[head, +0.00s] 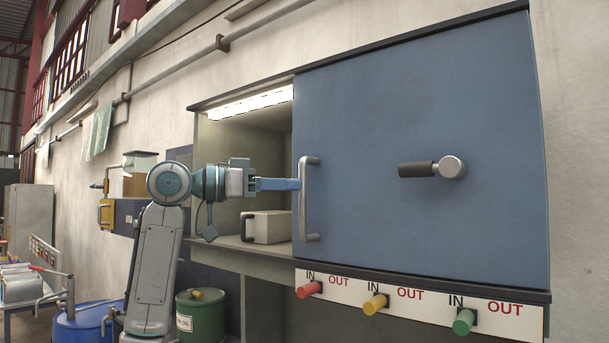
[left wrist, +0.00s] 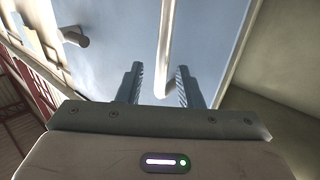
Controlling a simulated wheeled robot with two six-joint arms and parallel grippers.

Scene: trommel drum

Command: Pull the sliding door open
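The blue sliding door (head: 400,110) covers most of the cabinet front in the head view. The opening to its left shows a lit interior. A vertical silver handle (head: 308,215) stands at the door's left edge. My left gripper (head: 294,184) is level with the handle's upper half, reaching in from the left. In the left wrist view, the open fingers of my left gripper (left wrist: 159,86) stand either side of the handle bar (left wrist: 165,45), with gaps visible. The bar looks nearer the right finger. I cannot tell if the bar is fully between the fingertips. My right gripper is out of view.
A black-and-silver knob (head: 452,167) sticks out from the door. A pale box (head: 268,228) with a dark handle sits inside the opening. Red, yellow and green plungers (head: 375,304) project below the door. A green drum (head: 200,318) stands at lower left.

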